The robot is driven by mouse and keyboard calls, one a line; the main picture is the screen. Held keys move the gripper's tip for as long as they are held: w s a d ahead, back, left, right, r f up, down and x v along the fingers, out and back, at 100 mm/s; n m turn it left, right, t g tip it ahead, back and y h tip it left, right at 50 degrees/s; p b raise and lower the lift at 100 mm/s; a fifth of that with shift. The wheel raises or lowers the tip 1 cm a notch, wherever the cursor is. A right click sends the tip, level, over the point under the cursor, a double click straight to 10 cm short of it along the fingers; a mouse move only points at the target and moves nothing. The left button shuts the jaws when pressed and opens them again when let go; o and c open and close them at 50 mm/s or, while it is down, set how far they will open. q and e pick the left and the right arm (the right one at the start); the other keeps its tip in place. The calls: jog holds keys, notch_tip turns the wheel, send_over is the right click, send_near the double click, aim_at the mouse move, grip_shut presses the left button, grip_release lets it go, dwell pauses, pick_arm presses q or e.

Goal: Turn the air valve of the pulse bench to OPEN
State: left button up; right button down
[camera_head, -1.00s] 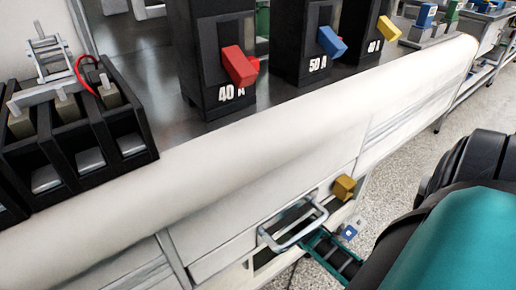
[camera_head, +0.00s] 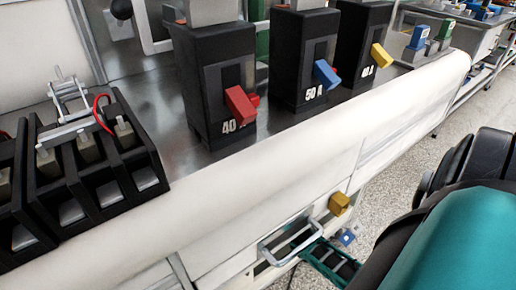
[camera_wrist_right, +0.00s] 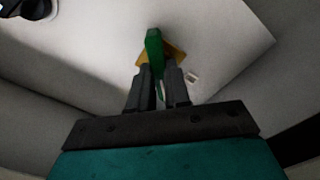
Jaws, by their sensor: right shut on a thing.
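In the right wrist view a green lever (camera_wrist_right: 154,52) stands in front of a yellow-orange body (camera_wrist_right: 175,55) on a pale surface. The lever looks like the air valve's handle. My right gripper (camera_wrist_right: 161,76) is shut on the green lever, with a dark finger on each side. The lever's lower part is partly hidden between the fingers. No OPEN mark can be read. The green lever cannot be made out in the head view. My left gripper is not in view.
In the head view, breakers with red (camera_head: 241,105), blue (camera_head: 327,74) and yellow (camera_head: 381,56) levers stand on the bench top. Black open-topped units (camera_head: 85,165) sit at left. A yellow block (camera_head: 339,203) and a grey loop handle (camera_head: 290,243) project from the bench front.

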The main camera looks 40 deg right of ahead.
jog(key=m+p, duration=0.1)
jog(key=m, duration=0.7)
jog(key=shift+m+p, duration=0.3)
dwell(0.5)
jog(key=c, duration=1.1)
grip_release()
jog(key=s+p, duration=0.1)
jog(key=s, duration=0.3)
jog(key=s+a, duration=0.1)
jog(key=s, duration=0.3)
jog(key=s+p, duration=0.1)
jog(key=s, duration=0.4)
jog(key=shift+a+p, duration=0.2)
jog(key=shift+p, duration=0.1)
